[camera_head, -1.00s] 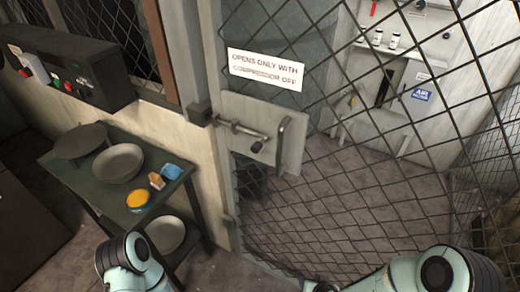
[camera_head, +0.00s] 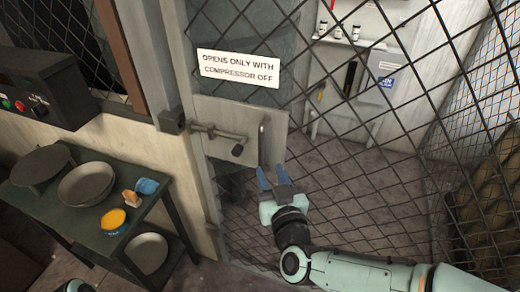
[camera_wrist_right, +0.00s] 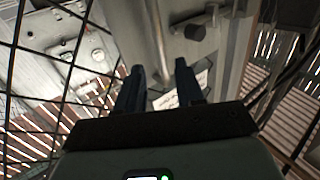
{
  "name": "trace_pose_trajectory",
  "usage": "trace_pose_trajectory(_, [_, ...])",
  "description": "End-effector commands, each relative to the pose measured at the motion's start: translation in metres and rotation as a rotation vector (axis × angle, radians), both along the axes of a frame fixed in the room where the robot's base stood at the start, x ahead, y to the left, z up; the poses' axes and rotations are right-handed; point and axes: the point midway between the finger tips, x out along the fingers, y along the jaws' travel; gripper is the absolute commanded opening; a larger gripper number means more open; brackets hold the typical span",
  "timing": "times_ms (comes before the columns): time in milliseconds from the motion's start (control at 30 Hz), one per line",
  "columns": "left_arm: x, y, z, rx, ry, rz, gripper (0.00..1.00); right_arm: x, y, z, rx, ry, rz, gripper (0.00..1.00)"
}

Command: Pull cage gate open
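The cage gate (camera_head: 330,185) is dark diamond mesh and appears closed against its post. A grey plate (camera_head: 225,112) on it carries a bolt latch (camera_head: 215,133) and a vertical metal handle (camera_head: 263,145). My right gripper (camera_head: 272,176) is just below the handle in the head view, its blue fingers apart and empty. In the right wrist view the fingers (camera_wrist_right: 160,74) are open, and the handle bar (camera_wrist_right: 158,40) runs toward the space between them. Whether they touch it I cannot tell.
A white sign (camera_head: 238,68) on the gate reads "OPENS ONLY WITH COMPRESSOR OFF". At left a dark green table (camera_head: 98,238) holds bowls and small items, below a black control box (camera_head: 40,92). Shelves and a grey box (camera_head: 380,78) stand behind the mesh.

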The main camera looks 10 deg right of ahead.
Motion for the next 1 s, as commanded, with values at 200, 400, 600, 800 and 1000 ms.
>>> trace_pose_trajectory(200, [0.003,0.0,0.008,0.0,-0.003,0.0,0.53,0.048,0.0,0.0,-0.001,0.003,-0.001,0.37])
trace_pose_trajectory(400, [0.005,0.0,0.013,0.0,-0.007,0.0,0.53,0.077,-0.001,0.0,0.0,0.002,-0.001,0.37])
trace_pose_trajectory(600, [0.006,0.0,0.015,0.0,-0.008,0.0,0.53,0.087,-0.001,0.0,-0.001,0.002,0.0,0.37])
trace_pose_trajectory(800, [0.006,0.0,0.015,0.0,-0.008,0.0,0.53,0.088,-0.001,-0.001,0.0,0.001,0.0,0.37])
trace_pose_trajectory(1000, [0.006,0.0,0.015,0.0,-0.007,0.0,0.53,0.088,-0.001,-0.001,0.0,0.001,0.0,0.0])
